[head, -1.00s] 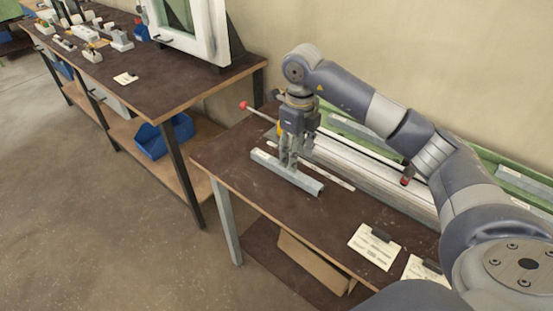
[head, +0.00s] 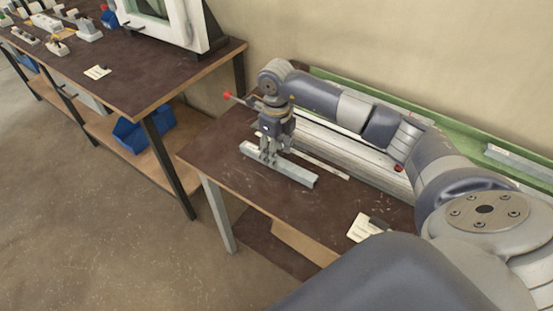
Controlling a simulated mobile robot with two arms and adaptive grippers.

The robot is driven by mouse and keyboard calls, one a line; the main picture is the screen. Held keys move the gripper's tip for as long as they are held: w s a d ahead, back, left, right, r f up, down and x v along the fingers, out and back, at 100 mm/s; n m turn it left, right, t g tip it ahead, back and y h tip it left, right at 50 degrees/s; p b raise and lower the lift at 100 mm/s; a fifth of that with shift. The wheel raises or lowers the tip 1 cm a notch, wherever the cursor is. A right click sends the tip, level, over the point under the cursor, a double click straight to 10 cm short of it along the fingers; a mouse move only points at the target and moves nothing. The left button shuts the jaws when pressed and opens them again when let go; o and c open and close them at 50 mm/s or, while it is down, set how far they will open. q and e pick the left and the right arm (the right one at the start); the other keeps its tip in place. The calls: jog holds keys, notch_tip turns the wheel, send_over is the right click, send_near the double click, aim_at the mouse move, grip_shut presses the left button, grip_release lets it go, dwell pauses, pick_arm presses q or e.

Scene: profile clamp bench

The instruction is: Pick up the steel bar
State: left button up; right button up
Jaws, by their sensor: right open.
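The steel bar (head: 298,174) is a light grey square-section profile lying slantwise on the dark bench top. My right gripper (head: 267,157) points straight down at the bar, left of its middle. Its fingers are open and reach down to the bar, seemingly on either side of it. They hide a short stretch of the bar, and I cannot tell whether they touch it. My left gripper is not in view.
A clamp rail (head: 335,150) with red-tipped handles runs along the back of the bench (head: 212,148). A paper card (head: 364,228) lies near the front edge. Another bench (head: 140,85) with a white frame (head: 172,30) stands at left, above a blue bin (head: 142,132).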

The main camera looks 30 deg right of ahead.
notch_tip(320, 180, down, 3)
jog(key=shift+d+r, duration=0.1)
jog(key=shift+c, duration=1.1)
grip_shut()
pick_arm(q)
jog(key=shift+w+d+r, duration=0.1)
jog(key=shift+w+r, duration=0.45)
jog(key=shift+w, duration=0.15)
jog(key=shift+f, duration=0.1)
pick_arm(e)
jog(key=shift+r, duration=0.15)
